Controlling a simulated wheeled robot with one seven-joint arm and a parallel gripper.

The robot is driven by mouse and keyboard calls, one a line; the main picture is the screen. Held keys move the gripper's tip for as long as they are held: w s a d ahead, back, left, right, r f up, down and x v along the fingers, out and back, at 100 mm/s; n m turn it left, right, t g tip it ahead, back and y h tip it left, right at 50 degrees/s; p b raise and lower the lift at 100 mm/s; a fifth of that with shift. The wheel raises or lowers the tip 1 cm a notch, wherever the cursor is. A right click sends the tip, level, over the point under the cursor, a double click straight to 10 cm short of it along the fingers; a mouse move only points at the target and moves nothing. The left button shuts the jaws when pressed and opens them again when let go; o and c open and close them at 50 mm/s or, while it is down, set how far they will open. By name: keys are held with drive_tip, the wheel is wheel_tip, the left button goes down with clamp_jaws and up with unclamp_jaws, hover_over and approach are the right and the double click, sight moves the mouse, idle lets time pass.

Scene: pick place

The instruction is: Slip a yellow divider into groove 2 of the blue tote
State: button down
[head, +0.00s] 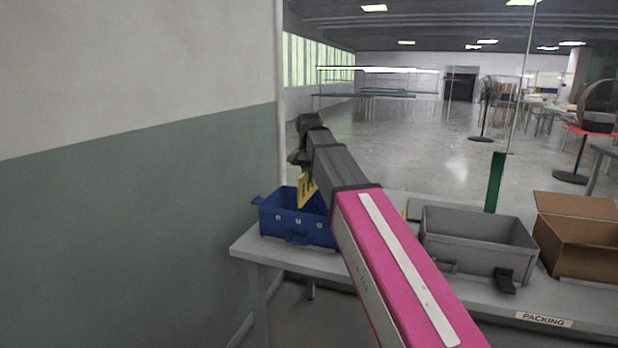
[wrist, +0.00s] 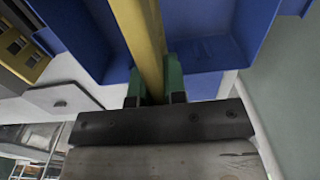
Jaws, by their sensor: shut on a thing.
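In the wrist view the blue tote (wrist: 215,52) fills the top. My gripper (wrist: 155,85) is shut on a yellow divider (wrist: 140,30), held between its green fingertips. In the head view the yellow divider (head: 304,188) shows upright over the tote, partly hidden by my arm. I cannot tell whether its lower edge sits in a groove. The grooves and which one is number 2 are not readable.
A grey bin (head: 478,245) and an open cardboard box (head: 580,240) stand to the right on the table (head: 420,199). A wall (head: 140,220) is close on the left. In the wrist view, a yellow slotted piece (wrist: 22,52) lies at the left edge.

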drive_tip(key=shift+f, duration=4.4)
idle(1.3)
drive_tip(key=c, duration=1.1)
unclamp_jaws()
drive_tip(key=shift+c, duration=1.4)
drive_tip(key=shift+r, duration=0.1)
drive_tip(key=shift+r, duration=3.9)
